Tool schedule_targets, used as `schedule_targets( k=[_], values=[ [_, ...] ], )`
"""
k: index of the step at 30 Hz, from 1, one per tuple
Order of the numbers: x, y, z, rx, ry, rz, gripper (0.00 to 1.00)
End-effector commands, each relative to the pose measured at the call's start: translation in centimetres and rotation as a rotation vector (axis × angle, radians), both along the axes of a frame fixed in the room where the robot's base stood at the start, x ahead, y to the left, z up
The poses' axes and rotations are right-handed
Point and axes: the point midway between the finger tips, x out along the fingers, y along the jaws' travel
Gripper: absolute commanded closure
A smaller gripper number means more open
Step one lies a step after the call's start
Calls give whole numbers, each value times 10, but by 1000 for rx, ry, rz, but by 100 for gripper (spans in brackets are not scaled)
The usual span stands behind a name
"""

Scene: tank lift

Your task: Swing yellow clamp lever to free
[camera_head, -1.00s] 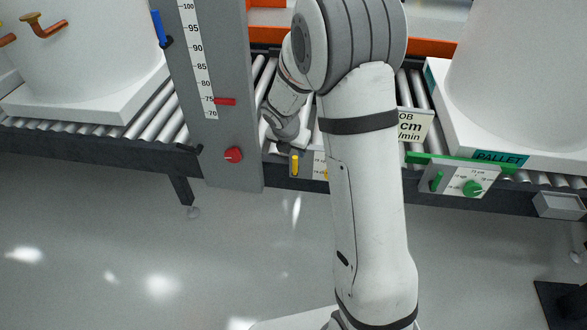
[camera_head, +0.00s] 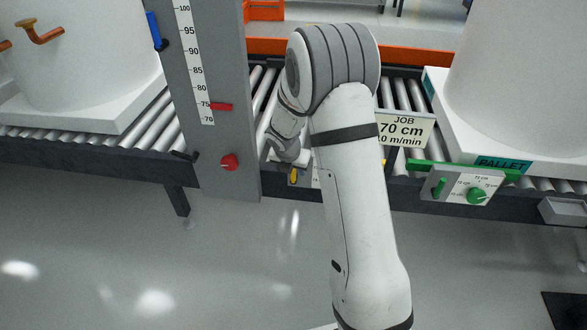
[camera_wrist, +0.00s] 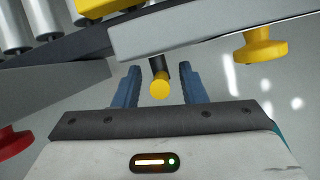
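The yellow clamp lever (camera_head: 293,175) is a small yellow piece low on the conveyor's front, just below my wrist in the head view. In the wrist view the lever's round yellow end (camera_wrist: 159,88) on a dark stem lies between the two blue fingers of my gripper (camera_wrist: 157,88). The fingers are open, with a gap visible on both sides of the lever. In the head view my arm hides the gripper's fingertips and part of the lever's panel.
A grey scale post (camera_head: 215,140) with a red knob (camera_head: 229,161) stands left of my wrist. A yellow knob (camera_wrist: 262,45) is right of the lever. A job sign (camera_head: 404,130) and a panel with a green knob (camera_head: 477,196) are to the right. Open floor lies in front.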

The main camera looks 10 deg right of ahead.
Motion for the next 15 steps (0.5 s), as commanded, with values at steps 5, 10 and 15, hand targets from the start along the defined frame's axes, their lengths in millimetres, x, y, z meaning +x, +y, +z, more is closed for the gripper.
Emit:
schedule_targets(
  k=[5, 10, 15],
  values=[
    [0, 0, 0, 0, 0, 0, 77],
    [0, 0, 0, 0, 0, 0, 91],
    [0, 0, 0, 0, 0, 0, 100]
  ],
)
